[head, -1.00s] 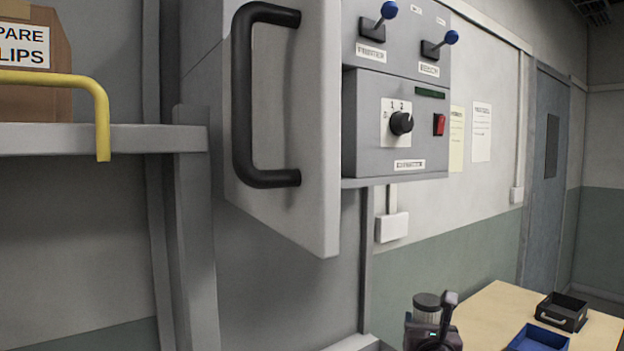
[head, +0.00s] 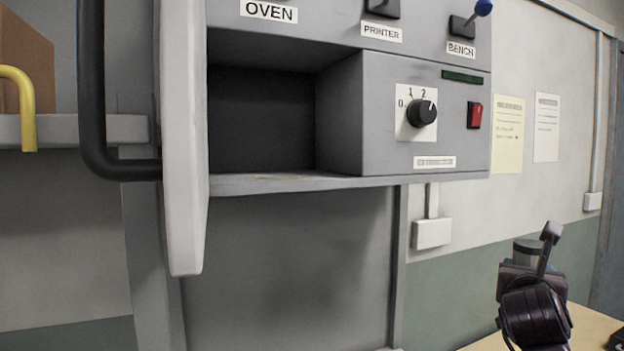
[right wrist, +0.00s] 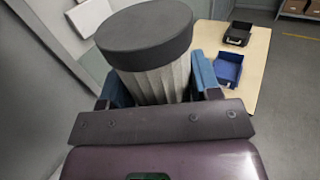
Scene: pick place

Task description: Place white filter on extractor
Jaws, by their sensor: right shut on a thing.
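The white filter (right wrist: 158,84) has a pale pleated body and a wide dark grey cap. In the right wrist view it stands between the blue fingers of my right gripper (right wrist: 160,92), which is shut on it. In the head view the filter (head: 528,252) shows small at the lower right, cap up, with my right gripper (head: 522,270) around it. The filter's lower end is hidden. My left gripper is not in view.
A shelf (head: 60,130) is at far left. A wooden table (right wrist: 252,60) holds a blue tray (right wrist: 229,70) and a black tray (right wrist: 238,34).

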